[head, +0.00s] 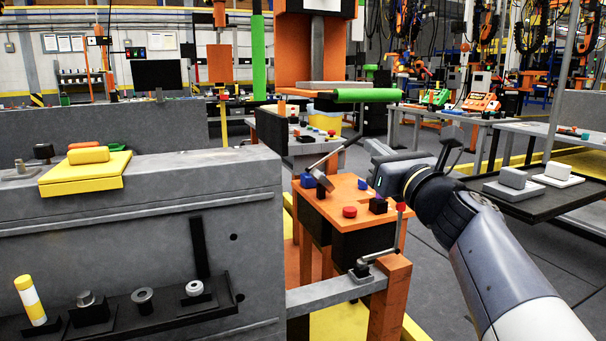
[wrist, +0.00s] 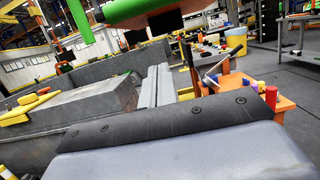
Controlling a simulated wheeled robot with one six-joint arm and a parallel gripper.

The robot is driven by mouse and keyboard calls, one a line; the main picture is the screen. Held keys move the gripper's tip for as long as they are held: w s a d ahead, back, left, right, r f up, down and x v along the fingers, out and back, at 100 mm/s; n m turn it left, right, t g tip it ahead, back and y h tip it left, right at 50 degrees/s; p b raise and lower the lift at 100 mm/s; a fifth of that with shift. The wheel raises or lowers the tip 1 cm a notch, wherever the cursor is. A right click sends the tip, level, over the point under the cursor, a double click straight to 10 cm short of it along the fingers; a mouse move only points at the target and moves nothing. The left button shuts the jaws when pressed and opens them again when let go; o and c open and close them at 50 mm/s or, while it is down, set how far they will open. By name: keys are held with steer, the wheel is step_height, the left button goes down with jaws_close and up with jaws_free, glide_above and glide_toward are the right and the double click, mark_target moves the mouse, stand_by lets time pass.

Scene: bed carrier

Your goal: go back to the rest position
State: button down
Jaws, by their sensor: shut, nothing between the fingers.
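My arm comes in from the lower right of the head view. My gripper (head: 382,152) is in the air beside the orange table (head: 338,192), at about the picture's middle right. It is shut and empty; its fingertips are hard to make out. In the wrist view, a large grey rounded part with a dark strip fills the bottom, and no held object shows.
The orange table carries a red button (head: 349,212), a blue button (head: 362,185) and levers. A grey machine bed (head: 150,230) with a yellow block (head: 82,178) stands left. A dark table (head: 540,200) with pale blocks stands right. Open floor lies between the tables.

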steer(key=shift+w, duration=0.1)
steer(key=w+a+r+p, duration=0.3)
steer(key=w+r, duration=0.3)
steer(key=w, duration=0.3)
steer(key=shift+r, duration=0.2)
stand_by(0.6)
